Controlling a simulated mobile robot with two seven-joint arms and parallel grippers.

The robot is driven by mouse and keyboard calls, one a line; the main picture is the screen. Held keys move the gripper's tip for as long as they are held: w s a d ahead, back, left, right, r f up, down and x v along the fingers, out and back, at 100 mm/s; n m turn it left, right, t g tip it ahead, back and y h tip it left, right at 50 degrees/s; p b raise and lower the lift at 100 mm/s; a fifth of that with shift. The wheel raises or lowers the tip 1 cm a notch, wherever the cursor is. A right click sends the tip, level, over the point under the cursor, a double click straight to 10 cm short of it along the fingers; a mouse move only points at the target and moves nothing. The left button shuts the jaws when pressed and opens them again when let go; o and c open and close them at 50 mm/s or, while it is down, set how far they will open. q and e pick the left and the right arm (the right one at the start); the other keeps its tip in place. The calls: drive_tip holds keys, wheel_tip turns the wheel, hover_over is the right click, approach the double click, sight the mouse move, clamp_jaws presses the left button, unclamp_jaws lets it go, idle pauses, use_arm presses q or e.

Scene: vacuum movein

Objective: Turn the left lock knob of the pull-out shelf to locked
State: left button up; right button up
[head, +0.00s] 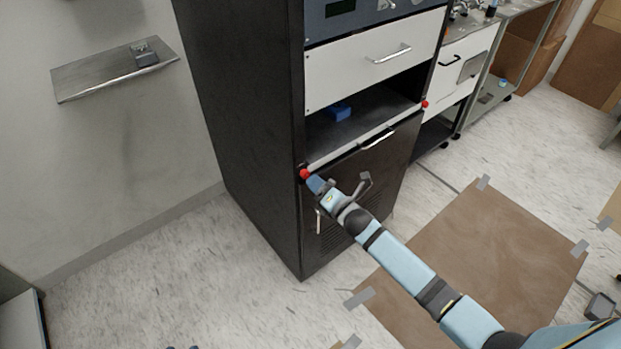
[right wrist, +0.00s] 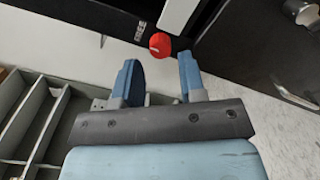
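The left lock knob (head: 304,174) is a red knob at the left front corner of the pull-out shelf (head: 350,128) in the black cabinet. In the right wrist view the knob (right wrist: 160,45) has a white mark on its face and sits just beyond the fingertips. My right gripper (head: 312,181) is at the knob in the head view. In the right wrist view the blue fingers of my right gripper (right wrist: 158,70) are apart, with nothing between them. A second red knob (head: 425,104) is at the shelf's right front corner. My left gripper is not in view.
A blue block (head: 338,112) lies in the shelf bay. A white drawer (head: 375,58) with a metal handle is above, and a black door (head: 365,185) is below. A wall shelf (head: 115,72) is at the left. A brown mat (head: 480,265) lies on the floor.

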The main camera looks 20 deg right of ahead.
sight(307, 176)
drive_tip(key=shift+x, duration=1.55)
drive_tip(key=c, duration=0.7)
drive_tip(key=shift+o, duration=0.2)
